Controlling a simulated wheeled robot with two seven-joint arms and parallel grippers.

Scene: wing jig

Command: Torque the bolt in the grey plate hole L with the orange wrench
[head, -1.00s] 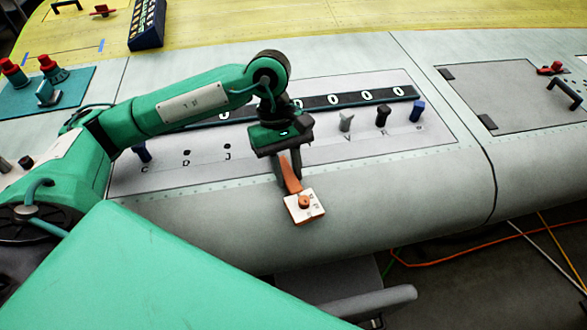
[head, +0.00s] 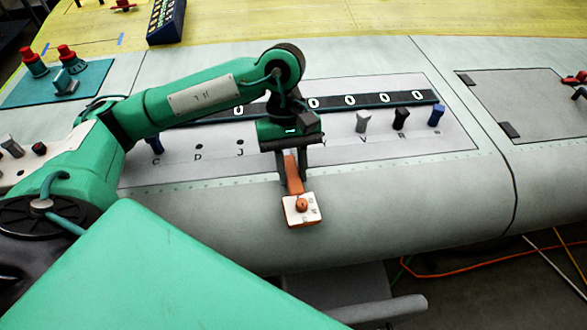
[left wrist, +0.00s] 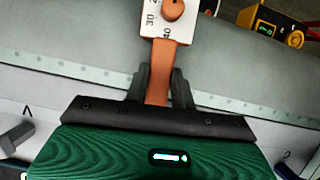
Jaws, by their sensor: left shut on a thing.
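My left gripper (head: 292,172) is shut on the handle of the orange wrench (head: 294,178). The wrench points toward the wing's front edge and ends in a white square dial (head: 311,212) with an orange knob. In the left wrist view the orange handle (left wrist: 158,75) runs between the fingers, and the dial (left wrist: 151,20) shows 30 and 40. The grey plate (head: 215,167) lies behind and beneath the gripper. The label and hole L cannot be made out; the gripper covers the plate's middle. My right gripper is not in view.
A hatch panel (head: 535,100) lies right. The curved front edge is clear.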

